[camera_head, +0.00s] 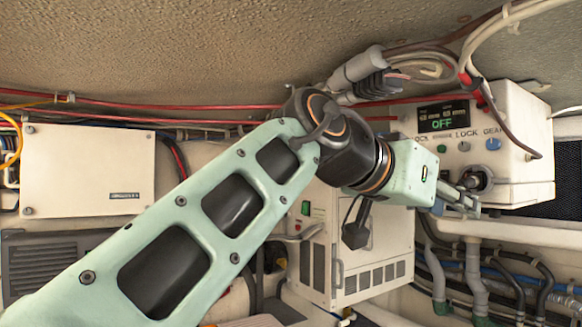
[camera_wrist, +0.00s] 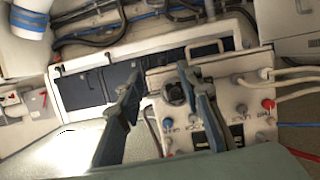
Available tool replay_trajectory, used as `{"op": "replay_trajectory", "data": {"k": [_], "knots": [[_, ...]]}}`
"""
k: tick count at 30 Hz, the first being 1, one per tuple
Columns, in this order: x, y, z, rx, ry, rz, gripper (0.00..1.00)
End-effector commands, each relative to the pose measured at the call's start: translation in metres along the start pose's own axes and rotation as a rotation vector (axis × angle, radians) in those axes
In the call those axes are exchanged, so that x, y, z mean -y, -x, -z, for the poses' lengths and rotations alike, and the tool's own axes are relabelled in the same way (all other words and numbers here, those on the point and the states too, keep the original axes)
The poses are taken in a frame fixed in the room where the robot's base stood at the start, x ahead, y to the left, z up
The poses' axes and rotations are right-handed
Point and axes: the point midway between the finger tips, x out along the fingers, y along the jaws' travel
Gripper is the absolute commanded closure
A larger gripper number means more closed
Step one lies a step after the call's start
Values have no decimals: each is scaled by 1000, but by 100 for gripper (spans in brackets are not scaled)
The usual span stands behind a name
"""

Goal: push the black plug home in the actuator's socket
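The actuator is a cream box (camera_head: 522,125) at the right of the head view, with a display reading OFF and a row of knobs. A dark round fitting (camera_head: 480,178) sits low on its face, below the knobs. It also shows in the wrist view (camera_wrist: 174,92), where the box is upside down. I cannot tell the black plug from the socket there, or how deep it sits. My gripper (camera_head: 468,200) is just left of and below the fitting, its fingers pointing toward the box. In the wrist view its two fingers (camera_wrist: 160,78) are apart, with nothing visibly held between them.
A dark cable (camera_head: 510,132) loops down in front of the box. Pale cables (camera_head: 495,35) run above it. A white cabinet (camera_head: 345,262) stands below my arm. Dark and blue hoses (camera_head: 500,280) run under the box. A white panel (camera_head: 88,168) is at the left.

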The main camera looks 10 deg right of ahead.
Motion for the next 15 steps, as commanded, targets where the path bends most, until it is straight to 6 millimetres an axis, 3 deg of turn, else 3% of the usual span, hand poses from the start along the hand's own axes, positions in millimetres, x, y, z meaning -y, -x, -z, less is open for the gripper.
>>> {"op": "replay_trajectory", "data": {"k": [1, 3, 7, 11, 15], "knots": [[2, 18, 14, -57, -7, 7, 67], [4, 35, 26, -112, -17, 16, 67], [6, 49, 36, -162, -26, 25, 67], [6, 42, 39, -168, -28, 26, 67], [6, 20, 43, -165, -28, 24, 67]]}}
